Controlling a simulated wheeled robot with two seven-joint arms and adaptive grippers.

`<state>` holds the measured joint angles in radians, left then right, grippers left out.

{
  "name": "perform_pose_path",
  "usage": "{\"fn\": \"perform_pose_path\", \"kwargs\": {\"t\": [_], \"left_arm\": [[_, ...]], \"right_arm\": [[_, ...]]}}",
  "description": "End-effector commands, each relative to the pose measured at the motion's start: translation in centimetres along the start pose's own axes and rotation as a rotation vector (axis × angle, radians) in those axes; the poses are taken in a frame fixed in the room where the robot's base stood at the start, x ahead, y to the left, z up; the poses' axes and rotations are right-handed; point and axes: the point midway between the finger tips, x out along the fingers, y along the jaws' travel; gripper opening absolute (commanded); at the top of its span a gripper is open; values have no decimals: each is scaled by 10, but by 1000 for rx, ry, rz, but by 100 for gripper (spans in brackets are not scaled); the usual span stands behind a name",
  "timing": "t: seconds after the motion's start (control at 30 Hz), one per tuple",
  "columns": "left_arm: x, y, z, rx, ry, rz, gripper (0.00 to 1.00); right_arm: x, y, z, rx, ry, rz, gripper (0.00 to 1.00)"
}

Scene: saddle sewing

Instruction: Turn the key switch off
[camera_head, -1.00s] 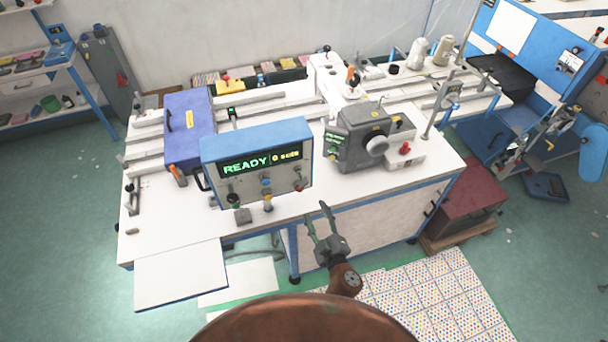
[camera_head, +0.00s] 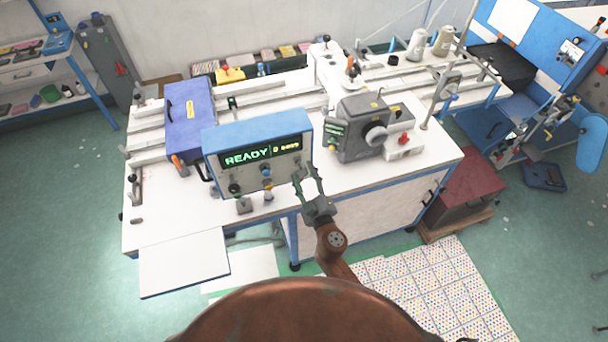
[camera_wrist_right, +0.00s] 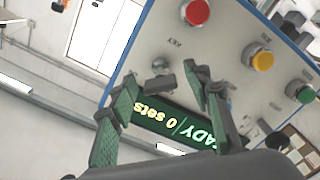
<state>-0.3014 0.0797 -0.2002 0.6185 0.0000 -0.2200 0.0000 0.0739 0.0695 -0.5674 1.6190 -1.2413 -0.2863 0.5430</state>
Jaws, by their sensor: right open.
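The control box (camera_head: 257,139) with a blue top stands on the white bench, and its lit display (camera_head: 260,155) reads READY. The wrist view shows the key switch (camera_wrist_right: 160,68) on its grey panel, with a dark key handle, between the display (camera_wrist_right: 170,122) and the red button (camera_wrist_right: 196,12). My right gripper (camera_head: 306,176) is open in front of the box's right end and covers the key area in the head view. In the wrist view the fingers of this gripper (camera_wrist_right: 165,80) lie on either side of the key; contact cannot be told. My left gripper is out of view.
A yellow button (camera_wrist_right: 262,60) and a green button (camera_wrist_right: 300,90) sit farther along the panel. A grey machine head (camera_head: 362,128) stands to the right on the bench. A blue case (camera_head: 189,115) lies behind left. The bench front (camera_head: 345,235) is below my arm.

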Motion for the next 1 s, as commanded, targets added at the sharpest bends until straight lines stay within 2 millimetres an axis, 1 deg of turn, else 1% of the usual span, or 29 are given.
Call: {"fn": "perform_pose_path", "kwargs": {"t": [0.13,0.73,1.0], "left_arm": [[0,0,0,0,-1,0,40],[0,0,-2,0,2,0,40],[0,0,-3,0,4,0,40]], "right_arm": [[0,0,0,0,0,0,44],[0,0,0,0,0,0,3],[0,0,0,-28,0,0,3]]}}
